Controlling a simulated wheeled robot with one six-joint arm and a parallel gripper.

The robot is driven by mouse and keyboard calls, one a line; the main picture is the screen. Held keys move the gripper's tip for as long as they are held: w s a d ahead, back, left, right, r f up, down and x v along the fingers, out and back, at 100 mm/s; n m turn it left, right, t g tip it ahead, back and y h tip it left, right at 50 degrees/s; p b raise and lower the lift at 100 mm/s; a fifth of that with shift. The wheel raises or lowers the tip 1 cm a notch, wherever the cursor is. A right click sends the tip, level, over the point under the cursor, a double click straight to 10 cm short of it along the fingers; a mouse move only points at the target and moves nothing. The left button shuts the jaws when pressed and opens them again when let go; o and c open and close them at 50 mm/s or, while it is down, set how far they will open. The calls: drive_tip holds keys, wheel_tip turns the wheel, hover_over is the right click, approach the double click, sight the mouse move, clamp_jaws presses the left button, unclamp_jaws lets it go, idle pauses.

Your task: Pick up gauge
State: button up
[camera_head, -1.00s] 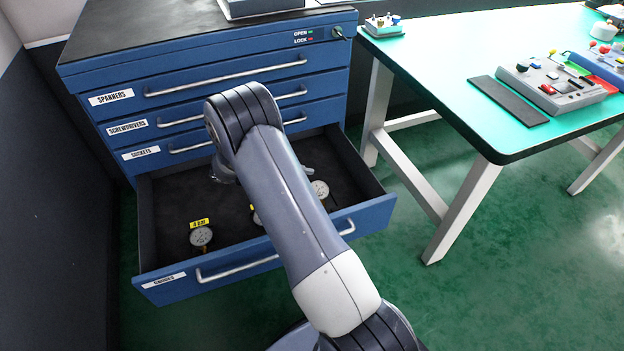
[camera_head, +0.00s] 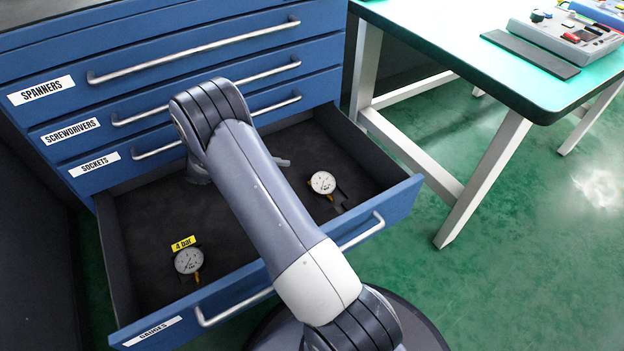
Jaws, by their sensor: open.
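Two round white-faced dial gauges lie in the open bottom drawer (camera_head: 160,215). The left gauge (camera_head: 189,261) lies near the drawer front, with a yellow "4 bar" tag (camera_head: 184,243) above its dial and a brass stem. The right gauge (camera_head: 323,183) lies near the drawer's right side, and I see no tag on it. My arm crosses over the drawer between them and hides its middle.
The blue cabinet (camera_head: 220,60) has shut drawers labelled spanners, screwdrivers and sockets above the open one. A green-topped table (camera_head: 450,45) with white legs stands to the right, holding a grey control box (camera_head: 565,40). Green floor is clear between the table and the drawer.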

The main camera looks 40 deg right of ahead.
sight(313, 183)
drive_tip(key=b+x, duration=0.2)
drive_tip(key=x, duration=0.3)
drive_tip(key=b+x, duration=0.1)
drive_tip(key=x, duration=0.4)
drive_tip(key=shift+s+a+b, duration=0.15)
drive_tip(key=shift+s+b, duration=0.1)
drive_tip(key=shift+b, duration=0.15)
drive_tip(key=c, duration=0.9)
drive_tip(key=shift+c, duration=0.2)
drive_tip(key=shift+r, duration=0.1)
